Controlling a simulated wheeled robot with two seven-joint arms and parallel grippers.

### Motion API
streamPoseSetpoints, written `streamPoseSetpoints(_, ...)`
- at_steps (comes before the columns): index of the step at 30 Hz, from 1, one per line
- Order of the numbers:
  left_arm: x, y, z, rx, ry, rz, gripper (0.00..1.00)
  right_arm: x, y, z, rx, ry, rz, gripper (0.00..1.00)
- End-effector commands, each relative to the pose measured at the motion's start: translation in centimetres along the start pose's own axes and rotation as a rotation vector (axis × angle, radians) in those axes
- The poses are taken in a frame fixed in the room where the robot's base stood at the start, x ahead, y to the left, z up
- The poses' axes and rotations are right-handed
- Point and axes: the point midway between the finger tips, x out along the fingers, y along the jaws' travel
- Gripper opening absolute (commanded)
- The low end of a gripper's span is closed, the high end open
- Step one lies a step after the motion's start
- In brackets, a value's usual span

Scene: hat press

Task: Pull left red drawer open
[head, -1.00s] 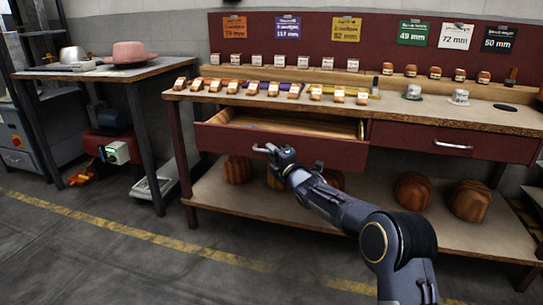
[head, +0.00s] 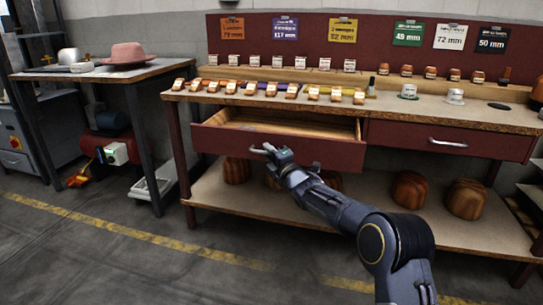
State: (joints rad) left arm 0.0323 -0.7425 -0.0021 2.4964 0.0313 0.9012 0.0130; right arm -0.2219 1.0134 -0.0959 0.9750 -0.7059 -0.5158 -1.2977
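The left red drawer (head: 225,142) stands pulled out from under the workbench top, and its bare wooden inside shows. Its metal handle (head: 257,151) is on the front panel. My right gripper (head: 268,149) is at the right part of this handle, its arm reaching up from the lower right. The fingers look closed around the handle bar, though they are small in the picture. The right red drawer (head: 400,136) is shut, with its own handle (head: 449,143). My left gripper is not in view.
The workbench top (head: 420,107) carries rows of small wooden blocks. Rounded wooden hat blocks (head: 409,190) stand on the lower shelf (head: 350,213). A side table (head: 110,72) with a pink hat (head: 127,54) is at left. The floor in front is clear.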

Motion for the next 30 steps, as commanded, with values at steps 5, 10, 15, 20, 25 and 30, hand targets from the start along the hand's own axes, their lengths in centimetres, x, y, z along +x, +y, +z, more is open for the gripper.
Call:
streamPoseSetpoints(5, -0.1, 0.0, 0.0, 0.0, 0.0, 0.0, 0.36, -1.5, 0.1, 0.0, 0.0, 0.001, -0.001, 0.2)
streamPoseSetpoints(10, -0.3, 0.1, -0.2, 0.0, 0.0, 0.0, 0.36, -4.2, 0.1, 0.0, 0.001, 0.001, -0.002, 0.2)
streamPoseSetpoints(15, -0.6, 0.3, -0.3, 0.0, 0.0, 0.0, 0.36, -6.5, 0.1, 0.1, 0.0, -0.001, -0.002, 0.2)
streamPoseSetpoints(20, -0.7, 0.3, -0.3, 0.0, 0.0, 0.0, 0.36, -7.6, 0.0, 0.0, 0.0, -0.001, 0.0, 0.2)
streamPoseSetpoints(25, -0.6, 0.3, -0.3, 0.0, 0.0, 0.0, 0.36, -7.8, 0.0, 0.0, 0.0, -0.001, 0.0, 0.2)
streamPoseSetpoints(30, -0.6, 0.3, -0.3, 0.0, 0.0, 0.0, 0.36, -7.8, 0.1, 0.2, 0.004, -0.004, -0.002, 0.2)
